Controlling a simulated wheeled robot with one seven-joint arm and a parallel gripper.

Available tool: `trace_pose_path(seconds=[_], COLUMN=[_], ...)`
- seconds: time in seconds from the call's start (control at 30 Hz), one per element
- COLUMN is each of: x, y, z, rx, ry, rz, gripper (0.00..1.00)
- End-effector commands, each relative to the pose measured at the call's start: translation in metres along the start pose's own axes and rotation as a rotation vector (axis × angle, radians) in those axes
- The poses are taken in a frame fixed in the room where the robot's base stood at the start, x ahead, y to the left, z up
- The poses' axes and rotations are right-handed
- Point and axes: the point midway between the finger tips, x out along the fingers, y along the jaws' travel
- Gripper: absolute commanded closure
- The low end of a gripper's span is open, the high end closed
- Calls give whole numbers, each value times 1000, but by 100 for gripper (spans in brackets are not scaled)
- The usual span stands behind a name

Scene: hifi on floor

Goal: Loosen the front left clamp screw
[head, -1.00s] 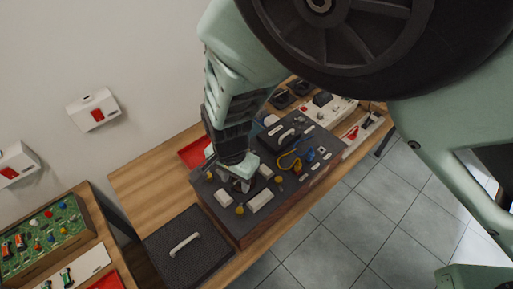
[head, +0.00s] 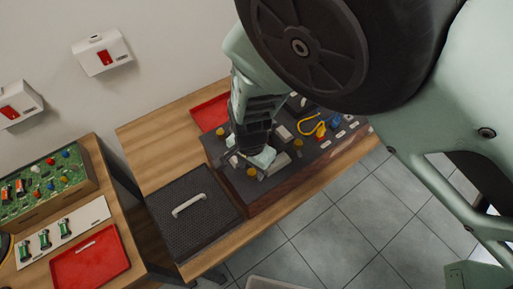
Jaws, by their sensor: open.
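A dark box-like fixture (head: 225,155) stands on the wooden bench with several yellow knobs on its top, which look like the clamp screws. One yellow knob (head: 251,172) is near the front left corner. Another (head: 220,131) is farther back on the left, and a third (head: 298,144) is to the right. My gripper (head: 258,162) is low over the left part of the fixture, close to the front left knob. It is open. The fingertips are mostly hidden by the hand, and I cannot tell whether they touch or surround a knob.
A black ribbed case (head: 190,215) with a pale handle lies left of the fixture. A red tray (head: 210,112) is behind it. Yellow and blue cables (head: 318,128) are on the fixture's right. A second bench at left holds a green board (head: 45,188) and red tray (head: 90,260).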

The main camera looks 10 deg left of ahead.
Motion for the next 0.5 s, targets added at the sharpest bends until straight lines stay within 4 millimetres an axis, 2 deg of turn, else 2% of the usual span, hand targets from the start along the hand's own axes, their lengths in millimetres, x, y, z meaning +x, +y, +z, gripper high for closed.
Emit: trace_pose_path(seconds=[0.1,0.47,0.5], x=[10,12,12], y=[0,0,0], z=[0,0,0], rx=[0,-1,-1], ry=[0,0,0], rz=[0,0,0], gripper=[55,55,63])
